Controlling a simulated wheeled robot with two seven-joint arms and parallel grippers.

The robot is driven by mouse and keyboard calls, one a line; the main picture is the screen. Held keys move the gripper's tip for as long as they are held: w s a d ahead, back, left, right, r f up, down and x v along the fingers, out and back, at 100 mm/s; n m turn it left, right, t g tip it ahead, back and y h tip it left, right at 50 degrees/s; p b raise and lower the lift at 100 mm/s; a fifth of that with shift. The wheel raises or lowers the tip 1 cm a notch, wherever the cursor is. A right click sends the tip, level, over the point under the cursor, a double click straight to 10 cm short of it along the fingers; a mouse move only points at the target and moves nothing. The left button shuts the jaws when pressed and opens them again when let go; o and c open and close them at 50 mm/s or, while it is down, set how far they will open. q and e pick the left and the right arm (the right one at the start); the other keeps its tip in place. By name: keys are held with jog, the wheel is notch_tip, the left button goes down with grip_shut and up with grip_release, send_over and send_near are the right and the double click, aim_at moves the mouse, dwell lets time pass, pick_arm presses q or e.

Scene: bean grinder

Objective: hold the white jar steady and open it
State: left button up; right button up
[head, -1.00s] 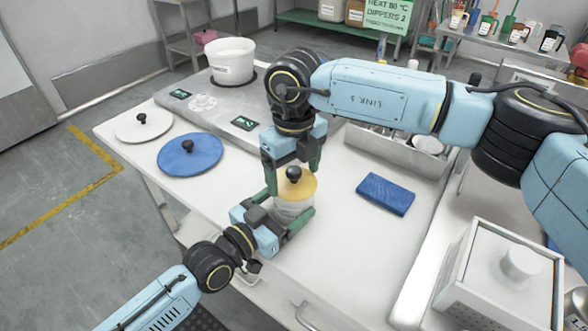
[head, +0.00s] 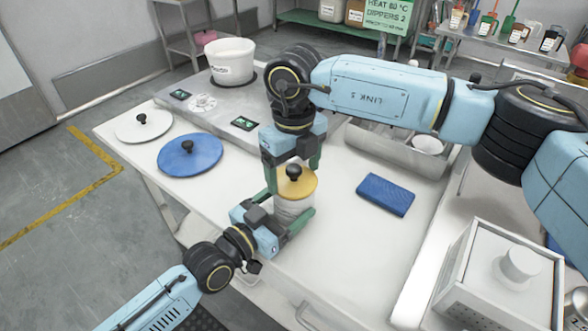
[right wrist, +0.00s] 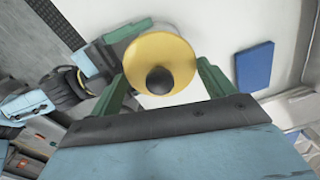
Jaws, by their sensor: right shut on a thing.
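The white jar (head: 292,208) stands upright on the white table, with a yellow lid (head: 308,186) and black knob (head: 294,172) on top. My left gripper (head: 286,216) has its green fingers on either side of the jar body and appears shut on it. My right gripper (head: 294,174) comes from above, its fingers at opposite edges of the lid, shut on it. In the right wrist view the yellow lid (right wrist: 160,52) sits between the fingers of my right gripper (right wrist: 162,78). Most of the jar body is hidden there by the lid. I see no clear gap between lid and jar.
A blue folded cloth (head: 386,194) lies right of the jar. A blue lid (head: 190,155) and a white lid (head: 143,125) lie at the left. A white pot (head: 230,62) stands on the hotplate (head: 205,103). A metal tray (head: 375,140) is behind. The front table area is clear.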

aim_at(294, 168)
jog(key=shift+r, duration=0.85)
jog(key=shift+r, duration=2)
pick_arm(q)
jog(key=o, duration=1.3)
jog(key=shift+o, duration=0.2)
jog(key=shift+s, duration=0.1)
